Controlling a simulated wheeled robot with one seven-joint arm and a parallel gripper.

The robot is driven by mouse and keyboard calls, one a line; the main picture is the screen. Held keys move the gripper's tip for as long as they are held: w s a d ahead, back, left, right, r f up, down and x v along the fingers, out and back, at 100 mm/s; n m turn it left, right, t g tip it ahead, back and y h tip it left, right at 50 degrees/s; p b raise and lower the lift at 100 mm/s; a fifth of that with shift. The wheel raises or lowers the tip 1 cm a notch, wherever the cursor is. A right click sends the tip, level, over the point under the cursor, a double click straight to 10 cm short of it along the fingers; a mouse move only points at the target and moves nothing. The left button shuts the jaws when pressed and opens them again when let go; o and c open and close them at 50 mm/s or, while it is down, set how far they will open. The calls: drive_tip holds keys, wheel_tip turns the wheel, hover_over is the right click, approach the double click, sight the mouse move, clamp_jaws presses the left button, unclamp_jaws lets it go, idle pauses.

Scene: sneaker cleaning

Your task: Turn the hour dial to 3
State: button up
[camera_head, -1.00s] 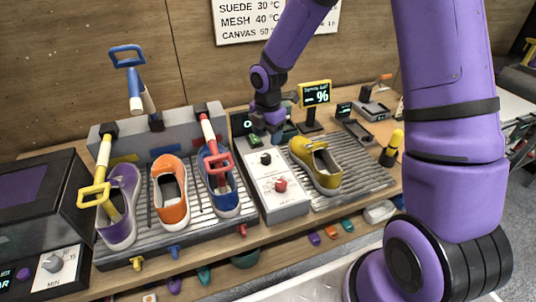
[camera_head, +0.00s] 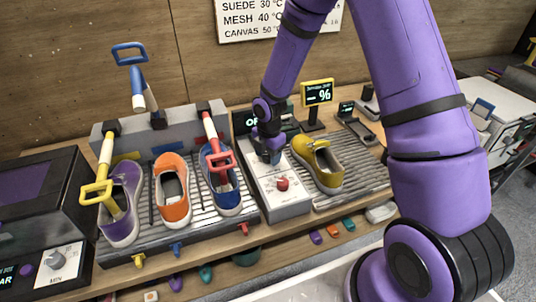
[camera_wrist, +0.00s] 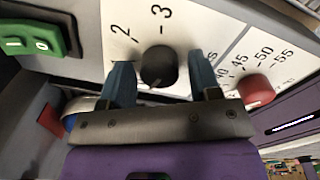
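The white control box (camera_head: 290,203) stands between the two shoe racks. Its black hour dial (camera_wrist: 158,66) shows in the wrist view, with the printed numbers 2 and 3 above it. In the head view my gripper (camera_head: 269,158) is low over the rear of the box and hides the black dial. A red dial (camera_head: 282,183) sits in front of it, and also shows in the wrist view (camera_wrist: 256,90), beside numbers including 50 and 55.
A green switch (camera_wrist: 32,38) is left of the black dial in the wrist view. A yellow shoe (camera_head: 318,164) stands close on the right of the box. A blue shoe (camera_head: 221,182) with a red-handled brush is close on the left. A lit display (camera_head: 252,122) stands behind.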

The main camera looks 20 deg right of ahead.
drive_tip(key=c, duration=0.7)
